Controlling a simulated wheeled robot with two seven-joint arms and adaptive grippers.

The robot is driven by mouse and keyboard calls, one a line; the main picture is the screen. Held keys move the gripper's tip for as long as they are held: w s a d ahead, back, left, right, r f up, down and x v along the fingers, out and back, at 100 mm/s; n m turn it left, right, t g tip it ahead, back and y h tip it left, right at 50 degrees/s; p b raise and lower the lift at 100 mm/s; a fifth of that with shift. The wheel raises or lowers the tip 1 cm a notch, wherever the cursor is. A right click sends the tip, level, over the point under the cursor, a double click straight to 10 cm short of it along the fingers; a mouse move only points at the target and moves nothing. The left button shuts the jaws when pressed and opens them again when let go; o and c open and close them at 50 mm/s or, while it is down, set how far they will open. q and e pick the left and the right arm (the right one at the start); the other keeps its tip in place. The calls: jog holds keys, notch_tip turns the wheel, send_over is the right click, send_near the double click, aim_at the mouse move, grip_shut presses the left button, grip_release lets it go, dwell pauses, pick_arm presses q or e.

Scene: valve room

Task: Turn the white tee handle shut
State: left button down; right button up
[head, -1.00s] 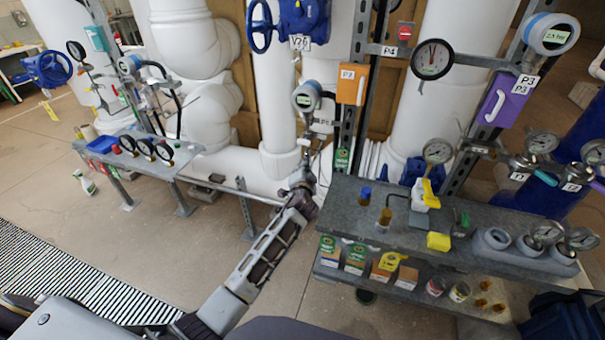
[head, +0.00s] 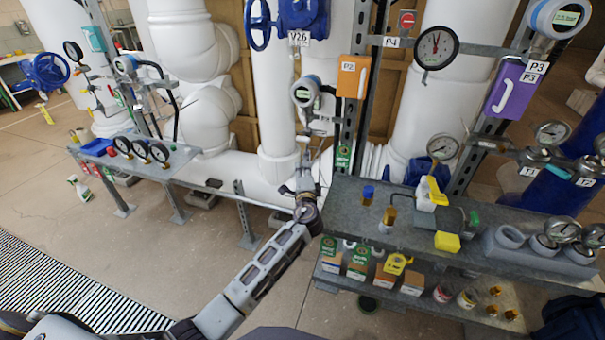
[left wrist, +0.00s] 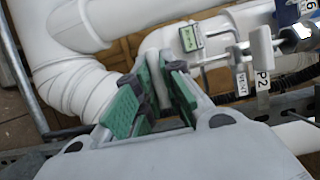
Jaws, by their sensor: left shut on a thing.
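My left gripper (head: 304,178) reaches up to the small pipework below a round white gauge with a digital display (head: 305,91), in front of the white pipes. In the left wrist view its green-padded fingers (left wrist: 154,88) stand on both sides of a pale piece, which looks like the white tee handle (left wrist: 153,62). The fingers are closed on it and hide most of it, so its angle cannot be told. In the head view the handle is too small and too covered to make out. My right gripper is not in view.
An orange box marked P2 (head: 352,77) hangs on the post right of the gripper. A grey shelf (head: 345,212) with bottles and gauges stands to the right. A lower bench (head: 185,160) with several dials stands left. A blue valve (head: 300,15) is above.

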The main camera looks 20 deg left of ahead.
pick_arm(q)
jog(key=c, duration=1.8)
grip_release()
jog(key=shift+o, duration=1.4)
jog(key=shift+s+d, duration=0.1)
jog(key=shift+s, duration=0.05)
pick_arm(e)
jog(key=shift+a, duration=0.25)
